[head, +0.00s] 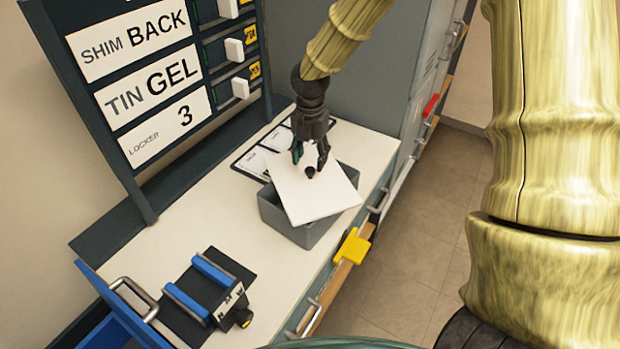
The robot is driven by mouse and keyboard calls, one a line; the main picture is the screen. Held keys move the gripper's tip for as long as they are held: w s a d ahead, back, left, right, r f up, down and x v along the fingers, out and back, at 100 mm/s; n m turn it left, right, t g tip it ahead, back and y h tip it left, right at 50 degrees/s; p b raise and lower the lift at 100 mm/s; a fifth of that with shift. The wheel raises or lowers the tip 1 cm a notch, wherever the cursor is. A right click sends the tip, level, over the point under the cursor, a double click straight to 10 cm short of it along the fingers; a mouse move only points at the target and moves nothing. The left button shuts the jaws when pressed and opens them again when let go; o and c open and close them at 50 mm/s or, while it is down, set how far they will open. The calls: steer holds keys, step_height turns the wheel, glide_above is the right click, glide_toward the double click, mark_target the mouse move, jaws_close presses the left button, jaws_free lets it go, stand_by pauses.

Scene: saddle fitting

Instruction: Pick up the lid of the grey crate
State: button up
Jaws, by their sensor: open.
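The grey crate (312,235) stands on the white worktop. Its white lid (312,198) lies over the top, turned askew to the crate, so a corner of the crate's inside shows. A small dark knob (310,172) stands up on the lid. My gripper (310,161) is above the lid with its fingers spread around or just over the knob. The fingers are open; I cannot tell whether they touch the knob.
A board with signs and switches (150,85) stands at the left. A dark device with blue bars (208,295) sits on the near worktop (165,235). A yellow block (354,247) juts from the front edge. Grey cabinets (425,70) stand behind. Open floor lies at the right.

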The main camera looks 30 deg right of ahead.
mark_target(310, 169)
steer(key=shift+s+f, duration=0.15)
steer(key=shift+f, duration=0.1)
steer(key=shift+f+p, duration=1.1)
steer(key=shift+f, duration=1.25)
jaws_close()
